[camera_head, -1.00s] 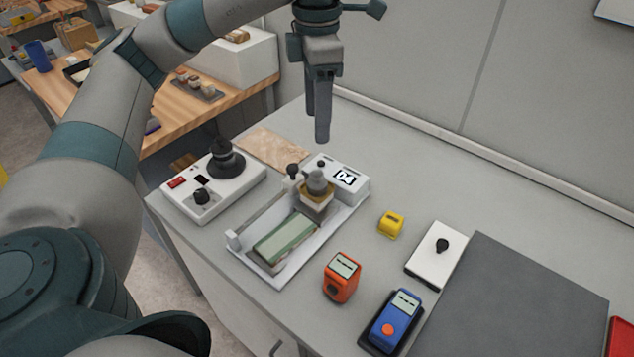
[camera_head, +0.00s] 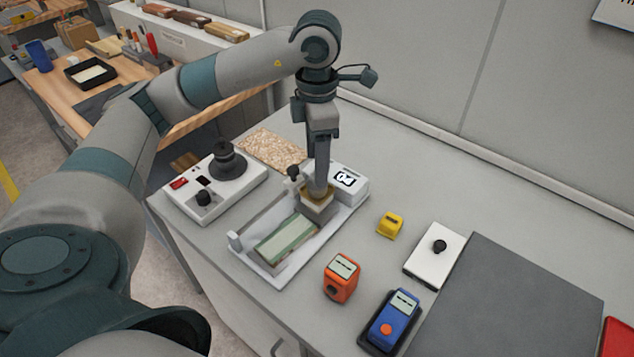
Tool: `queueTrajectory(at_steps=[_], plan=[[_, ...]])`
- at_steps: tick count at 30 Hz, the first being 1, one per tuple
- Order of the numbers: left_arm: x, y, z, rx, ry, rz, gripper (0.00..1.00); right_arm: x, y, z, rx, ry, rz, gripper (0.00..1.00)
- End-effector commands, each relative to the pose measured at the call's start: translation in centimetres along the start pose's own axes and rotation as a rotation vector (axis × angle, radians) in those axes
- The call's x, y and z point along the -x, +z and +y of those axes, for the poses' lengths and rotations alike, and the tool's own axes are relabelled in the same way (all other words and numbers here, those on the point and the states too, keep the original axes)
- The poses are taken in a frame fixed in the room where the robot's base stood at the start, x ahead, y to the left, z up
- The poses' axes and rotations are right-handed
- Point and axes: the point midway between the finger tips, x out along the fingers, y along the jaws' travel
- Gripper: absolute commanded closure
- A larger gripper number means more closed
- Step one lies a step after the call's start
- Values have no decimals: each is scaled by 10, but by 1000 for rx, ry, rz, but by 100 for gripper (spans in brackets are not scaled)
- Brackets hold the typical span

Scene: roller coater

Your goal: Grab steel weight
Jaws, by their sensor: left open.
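The steel weight (camera_head: 318,190) sits on the brass-coloured block of the roller coater (camera_head: 262,262), in the middle of the view. Only a little of its grey metal shows, because my left gripper covers its top. My left gripper (camera_head: 319,184) points straight down, its fingers at the weight. The jaws are open, and the near finger hides the other one. I cannot tell whether the fingers touch the weight. My right gripper is not in view.
A white control box with a black knob (camera_head: 226,160) stands left of the coater, and a display box (camera_head: 348,182) right behind it. A yellow block (camera_head: 390,225), an orange meter (camera_head: 341,278) and a blue meter (camera_head: 394,322) stand to the right.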

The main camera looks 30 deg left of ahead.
Motion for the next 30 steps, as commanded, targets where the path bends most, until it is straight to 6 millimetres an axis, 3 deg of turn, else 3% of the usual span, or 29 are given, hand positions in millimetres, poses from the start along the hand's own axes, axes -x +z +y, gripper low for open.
queueTrajectory(at_steps=[14,21,30], plan=[[-6,0,0,0,-3,1,44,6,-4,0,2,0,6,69],[-30,-1,0,1,-3,3,44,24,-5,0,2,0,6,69],[-53,0,1,0,0,-1,44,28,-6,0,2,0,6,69]])
